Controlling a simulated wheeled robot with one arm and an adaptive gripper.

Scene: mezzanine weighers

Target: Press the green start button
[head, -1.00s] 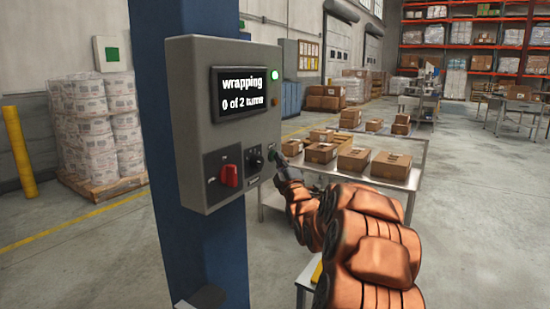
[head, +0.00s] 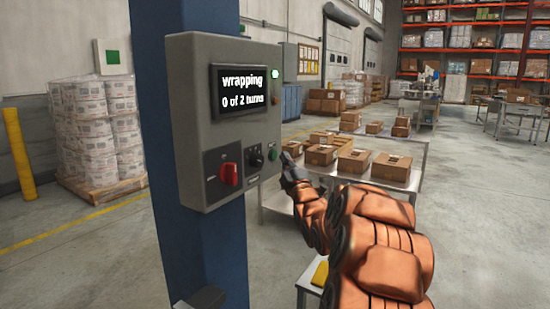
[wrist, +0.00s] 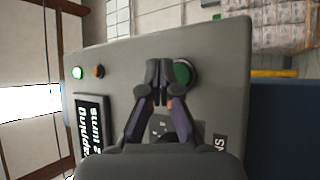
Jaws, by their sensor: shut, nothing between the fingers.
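The green start button (head: 272,154) is at the lower right of the grey control box (head: 190,110), mounted on a blue post. In the wrist view the green button (wrist: 182,73) shows just right of my fingertips, partly covered by them. My gripper (head: 287,160) is shut and empty, a little to the right of the button in the head view, with a small gap visible there. In the wrist view my gripper (wrist: 160,80) has its fingertips together in front of the panel. The screen (head: 240,92) reads "wrapping 0 of 2 turns".
A red switch (head: 229,174) and a black knob (head: 256,158) sit left of the button. A lit green lamp (head: 275,73) is above. A table (head: 415,178) with several cardboard boxes stands behind my arm. A yellow post (head: 20,155) and a wrapped pallet stand left.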

